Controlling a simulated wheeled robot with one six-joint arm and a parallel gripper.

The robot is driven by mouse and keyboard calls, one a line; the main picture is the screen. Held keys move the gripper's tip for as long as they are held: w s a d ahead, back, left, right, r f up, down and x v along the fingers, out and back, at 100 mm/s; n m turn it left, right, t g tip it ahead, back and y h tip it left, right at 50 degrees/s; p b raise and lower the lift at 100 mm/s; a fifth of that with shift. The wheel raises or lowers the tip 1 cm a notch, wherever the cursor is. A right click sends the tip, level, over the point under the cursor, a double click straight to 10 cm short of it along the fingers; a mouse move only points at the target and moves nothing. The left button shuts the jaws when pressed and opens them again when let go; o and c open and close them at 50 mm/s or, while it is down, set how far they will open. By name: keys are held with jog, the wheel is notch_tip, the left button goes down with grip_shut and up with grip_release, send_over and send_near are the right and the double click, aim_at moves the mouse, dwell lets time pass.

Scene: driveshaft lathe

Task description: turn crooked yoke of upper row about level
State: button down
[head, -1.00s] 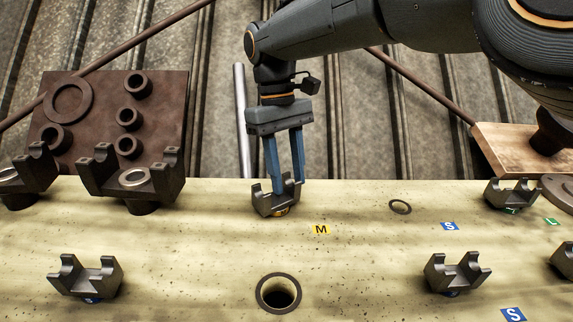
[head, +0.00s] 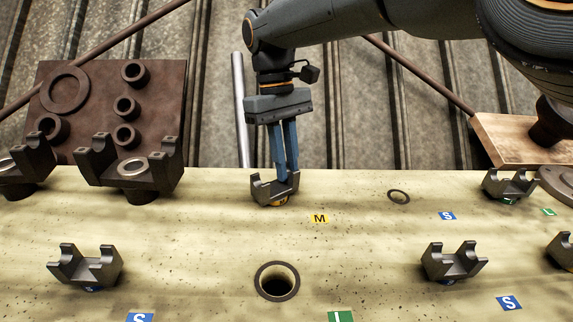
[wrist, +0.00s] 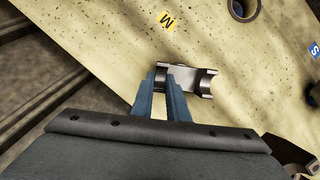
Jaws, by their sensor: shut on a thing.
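The yoke (head: 266,190) of the upper row, a dark grey U-shaped metal piece with a yellow mark under it, stands at the back of the pale bench beside the yellow M label (head: 320,218). My gripper (head: 285,177) reaches down onto it with its blue fingers close together, shut on the yoke's right part. In the wrist view the yoke (wrist: 195,80) shows beyond the fingertips (wrist: 168,75), which hide part of it. It stands at an angle to the bench's edge in that view.
Other yokes stand at front left (head: 86,265), front right (head: 454,262) and back right (head: 509,185). A larger dark yoke (head: 130,168) stands to the left.

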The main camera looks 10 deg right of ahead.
dwell(0.8)
jog(key=c, duration=2.3)
grip_release()
grip_shut()
jog(key=shift+s+r+p, duration=0.1)
jog(key=shift+r+p, duration=0.1)
jog(key=shift+p, duration=0.1)
jog(key=m, duration=0.1)
jog(key=m+y+p, duration=0.1)
jog(key=m, duration=0.1)
jog(key=shift+d+r, duration=0.1)
jog(key=shift+d, duration=0.1)
jog(key=shift+a+m+y, duration=0.2)
jog(key=shift+m+y, duration=0.3)
jog(key=shift+m, duration=0.7)
